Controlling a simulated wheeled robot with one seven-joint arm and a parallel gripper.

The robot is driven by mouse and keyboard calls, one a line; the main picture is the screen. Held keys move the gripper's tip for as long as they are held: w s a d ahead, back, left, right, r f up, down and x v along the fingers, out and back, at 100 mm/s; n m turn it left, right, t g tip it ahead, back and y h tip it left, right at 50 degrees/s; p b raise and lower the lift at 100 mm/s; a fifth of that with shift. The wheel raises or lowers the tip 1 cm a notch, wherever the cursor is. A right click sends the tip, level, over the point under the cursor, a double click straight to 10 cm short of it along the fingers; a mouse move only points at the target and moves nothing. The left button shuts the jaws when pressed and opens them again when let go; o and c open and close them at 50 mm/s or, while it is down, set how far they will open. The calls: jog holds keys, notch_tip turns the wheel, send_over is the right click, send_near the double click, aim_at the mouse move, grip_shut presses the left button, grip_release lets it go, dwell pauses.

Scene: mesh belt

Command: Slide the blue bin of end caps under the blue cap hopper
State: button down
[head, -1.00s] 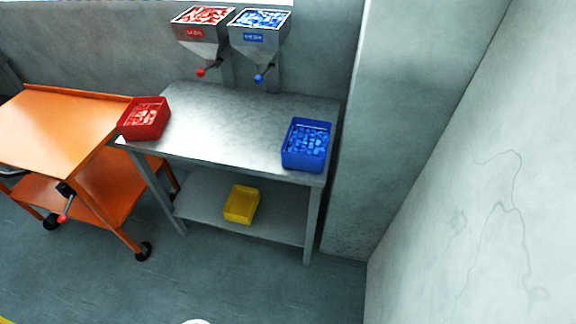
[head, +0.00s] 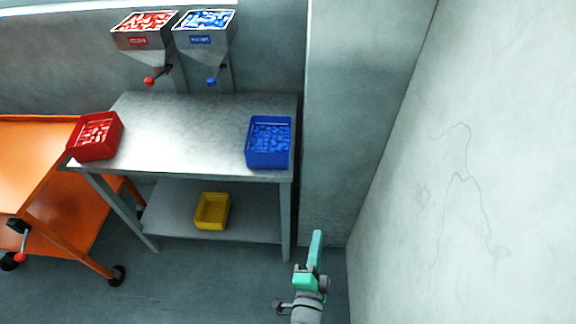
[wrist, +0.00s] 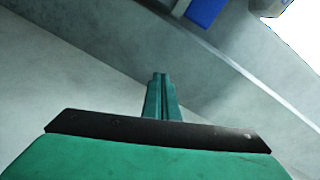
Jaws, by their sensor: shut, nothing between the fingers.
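The blue bin (head: 268,162) of blue end caps stands on the right end of the steel table (head: 190,132), near its front edge. The blue cap hopper (head: 205,42) hangs on the wall behind the table, left of the bin, with a blue-knobbed lever (head: 211,82) under it. My gripper (head: 316,236) is in front of the table's right end, lower in the picture than the bin and apart from it. Its teal fingers are together and empty, as the wrist view (wrist: 162,80) shows. A blue patch, likely the bin (wrist: 205,10), shows at the wrist view's top edge.
A red bin (head: 96,150) stands at the table's left end, and a red hopper (head: 142,42) hangs left of the blue one. A yellow bin (head: 212,225) is on the lower shelf. An orange cart (head: 40,160) stands left. A wall closes the right side. The tabletop's middle is clear.

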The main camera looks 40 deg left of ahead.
jog(key=w+a+r+m+y, duration=0.25)
jog(key=w+a+r, duration=0.3)
jog(key=a, duration=0.55)
send_near(288, 157)
jog(key=w, duration=0.5)
jog(key=shift+w+a+r+g+y, duration=0.1)
jog(key=shift+w+a+g+y, duration=0.1)
jog(key=shift+a, duration=0.5)
jog(key=shift+w+a+r+g+y, duration=0.1)
jog(key=shift+a+g+y, duration=0.1)
jog(key=shift+a, duration=0.55)
